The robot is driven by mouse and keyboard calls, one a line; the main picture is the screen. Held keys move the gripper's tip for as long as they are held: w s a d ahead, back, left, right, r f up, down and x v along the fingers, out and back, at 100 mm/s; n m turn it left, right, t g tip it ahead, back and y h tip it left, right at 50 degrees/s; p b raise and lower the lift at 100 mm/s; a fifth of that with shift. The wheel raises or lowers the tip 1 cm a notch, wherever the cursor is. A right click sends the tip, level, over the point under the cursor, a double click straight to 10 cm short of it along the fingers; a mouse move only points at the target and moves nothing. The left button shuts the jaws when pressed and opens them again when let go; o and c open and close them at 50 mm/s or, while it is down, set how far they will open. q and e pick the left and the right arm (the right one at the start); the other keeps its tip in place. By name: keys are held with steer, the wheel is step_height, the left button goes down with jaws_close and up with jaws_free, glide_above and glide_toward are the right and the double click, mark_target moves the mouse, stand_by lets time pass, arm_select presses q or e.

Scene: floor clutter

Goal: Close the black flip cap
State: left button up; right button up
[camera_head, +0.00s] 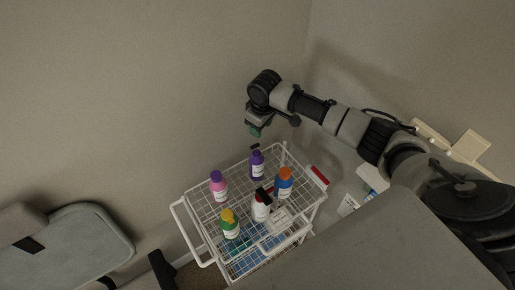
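A white wire cart (186,207) holds several bottles on its top rack. A purple bottle (257,167) at the back has a small black piece above its neck, which looks like a raised cap. A white bottle (261,210) near the middle has a black top (262,194); whether its lid is raised is too small to tell. My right gripper (256,132) points down just above and behind the purple bottle, apart from its black piece as far as I can see. Its fingers are too small and dark to read. My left gripper is not in view.
A grey chair (75,250) is at the left. Walls stand close behind the cart.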

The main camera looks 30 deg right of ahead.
mark_target(257, 144)
steer(key=f+m, duration=0.1)
steer(key=f, duration=0.1)
steer(key=f+m+g, duration=0.1)
steer(key=f, duration=0.2)
steer(key=w+f+m+p, duration=0.1)
steer(key=f+m, duration=0.1)
steer(key=f, duration=0.1)
steer(key=shift+a+f+g, duration=0.2)
steer(key=shift+a+g, duration=0.1)
steer(key=shift+a, duration=0.1)
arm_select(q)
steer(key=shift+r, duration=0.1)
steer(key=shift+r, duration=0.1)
arm_select(e)
steer(key=shift+s, duration=0.1)
jaws_close()
